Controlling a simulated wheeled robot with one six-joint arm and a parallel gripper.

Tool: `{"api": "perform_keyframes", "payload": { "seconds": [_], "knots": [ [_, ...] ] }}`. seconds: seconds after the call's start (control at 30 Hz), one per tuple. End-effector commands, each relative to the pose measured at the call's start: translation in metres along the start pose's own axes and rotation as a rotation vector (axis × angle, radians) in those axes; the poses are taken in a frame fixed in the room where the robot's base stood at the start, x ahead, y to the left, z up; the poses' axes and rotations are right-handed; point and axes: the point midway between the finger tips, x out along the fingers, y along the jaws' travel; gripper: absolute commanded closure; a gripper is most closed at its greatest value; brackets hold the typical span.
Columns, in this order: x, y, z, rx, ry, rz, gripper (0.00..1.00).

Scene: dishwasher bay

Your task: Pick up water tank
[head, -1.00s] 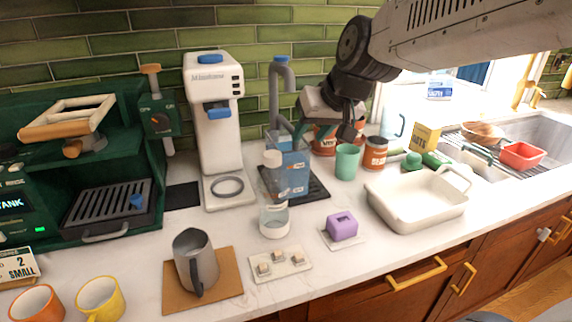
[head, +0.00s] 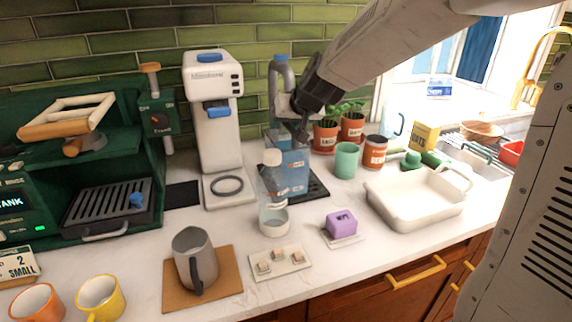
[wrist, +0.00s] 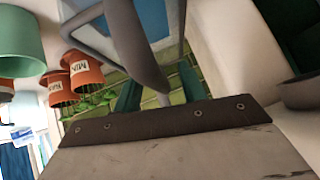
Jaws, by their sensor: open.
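My gripper (head: 291,133) is open at the tank's top edge, close by the spout. In the head view the arm hides part of the tank's top, and I cannot tell whether the fingers touch it.
A white coffee machine (head: 214,140) stands left of the tank. Potted plants (head: 326,137), a green cup (head: 346,160) and a brown jar (head: 375,152) stand to its right. A clear jar (head: 273,217) is in front, with a purple block (head: 341,223) nearby.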

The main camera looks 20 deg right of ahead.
Motion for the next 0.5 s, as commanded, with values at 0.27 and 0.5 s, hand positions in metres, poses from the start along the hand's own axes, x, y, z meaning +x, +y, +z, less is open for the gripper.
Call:
{"api": "perform_keyframes", "payload": {
  "seconds": [0.27, 0.5],
  "knots": [
    [-0.0002, 0.0, 0.0001, 0.0, 0.0, 0.0, 0.86],
    [-0.0003, 0.0, 0.0003, 0.0, -0.001, 0.0, 1.0]
  ]
}}
